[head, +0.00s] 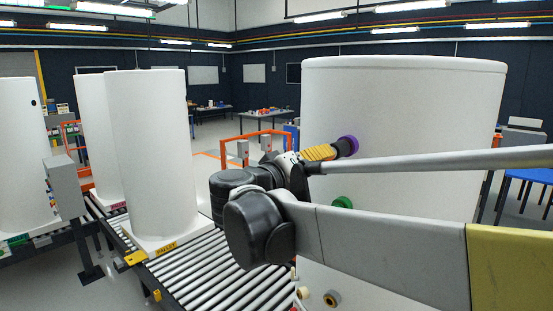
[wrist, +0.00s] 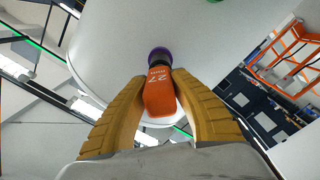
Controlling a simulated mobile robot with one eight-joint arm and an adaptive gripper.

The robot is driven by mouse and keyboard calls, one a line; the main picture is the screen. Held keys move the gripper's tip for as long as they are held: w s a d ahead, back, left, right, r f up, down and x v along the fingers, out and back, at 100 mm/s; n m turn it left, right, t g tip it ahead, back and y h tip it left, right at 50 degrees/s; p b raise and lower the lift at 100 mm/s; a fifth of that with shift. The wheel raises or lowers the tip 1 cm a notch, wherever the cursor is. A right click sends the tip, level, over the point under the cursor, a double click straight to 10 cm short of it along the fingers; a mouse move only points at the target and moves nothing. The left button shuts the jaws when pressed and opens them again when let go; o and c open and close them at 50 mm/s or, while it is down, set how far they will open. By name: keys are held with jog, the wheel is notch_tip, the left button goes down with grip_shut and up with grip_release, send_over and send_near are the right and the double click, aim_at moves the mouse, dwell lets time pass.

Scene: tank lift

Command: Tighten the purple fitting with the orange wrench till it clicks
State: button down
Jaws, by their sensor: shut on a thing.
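The purple fitting (head: 349,144) sticks out from the side of the large white tank (head: 400,100). It also shows at the wrench's far end in the wrist view (wrist: 160,55). The orange wrench (wrist: 159,92), marked 27, is between my yellow fingers. My gripper (wrist: 160,80) is shut on it, and it also shows in the head view (head: 322,152), pointing at the purple fitting. The wrench's dark end lies against or right in front of the fitting; I cannot tell how far they are engaged. My fingers hide most of the wrench in the head view.
A green fitting (head: 343,203) is on the tank below the purple one. Round fittings (head: 332,298) show lower down. More white tanks (head: 150,150) stand left on a roller conveyor (head: 195,270). An orange frame (head: 262,140) stands behind my gripper. A blue table (head: 530,175) is at right.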

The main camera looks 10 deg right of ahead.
jog(key=m, duration=0.6)
jog(key=shift+w, duration=0.1)
jog(key=m, duration=0.5)
jog(key=shift+m+b, duration=0.3)
jog(key=shift+b, duration=0.05)
jog(key=m, duration=0.5)
jog(key=shift+m, duration=0.3)
jog(key=m, duration=0.4)
jog(key=shift+m, duration=0.4)
